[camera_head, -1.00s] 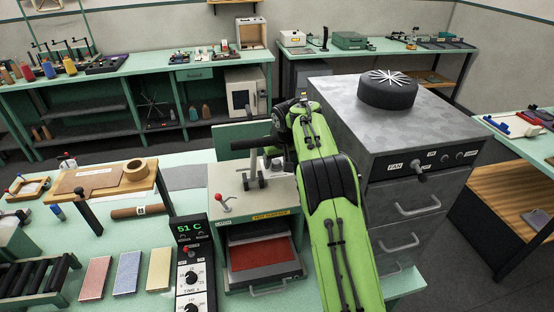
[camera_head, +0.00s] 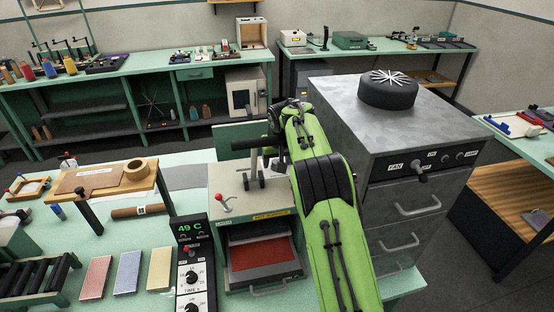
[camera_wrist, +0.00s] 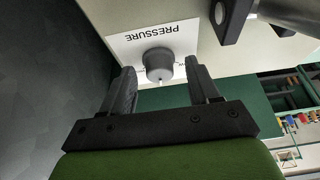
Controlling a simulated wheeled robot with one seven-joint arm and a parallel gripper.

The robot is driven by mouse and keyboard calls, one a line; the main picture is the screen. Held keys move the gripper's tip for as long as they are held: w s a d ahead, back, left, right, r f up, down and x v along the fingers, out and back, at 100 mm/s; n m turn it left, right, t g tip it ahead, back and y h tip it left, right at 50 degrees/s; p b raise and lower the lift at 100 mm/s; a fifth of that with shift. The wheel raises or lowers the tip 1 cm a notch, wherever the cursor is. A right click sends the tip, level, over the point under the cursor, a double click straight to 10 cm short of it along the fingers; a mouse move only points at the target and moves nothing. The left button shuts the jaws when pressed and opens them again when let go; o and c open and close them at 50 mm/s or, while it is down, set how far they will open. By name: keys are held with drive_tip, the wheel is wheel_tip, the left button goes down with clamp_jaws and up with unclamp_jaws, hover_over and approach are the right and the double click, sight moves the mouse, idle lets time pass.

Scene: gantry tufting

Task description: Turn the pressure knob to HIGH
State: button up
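The pressure knob (camera_wrist: 159,65) is a dark grey round knob on a white label marked PRESSURE (camera_wrist: 125,48), upside down in the wrist view. Small marks beside the knob are mostly covered and unreadable. My gripper (camera_wrist: 160,82) is open, with one finger on each side of the knob. A gap shows between the knob and each finger, so it is not gripped. In the head view the knob is hidden, and my green arm reaches over the right side of the cream press (camera_head: 232,202).
A dark cabinet with a FAN panel (camera_head: 410,168) stands close on the right of my arm. A lever (camera_head: 259,165) rises from the press top. A control box reading 49 C (camera_head: 188,229) stands left of the press. A red sheet (camera_head: 262,254) lies in the press opening.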

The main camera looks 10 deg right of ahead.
drive_tip(key=v, duration=0.7)
drive_tip(key=shift+r, duration=0.2)
drive_tip(key=shift+s, duration=0.1)
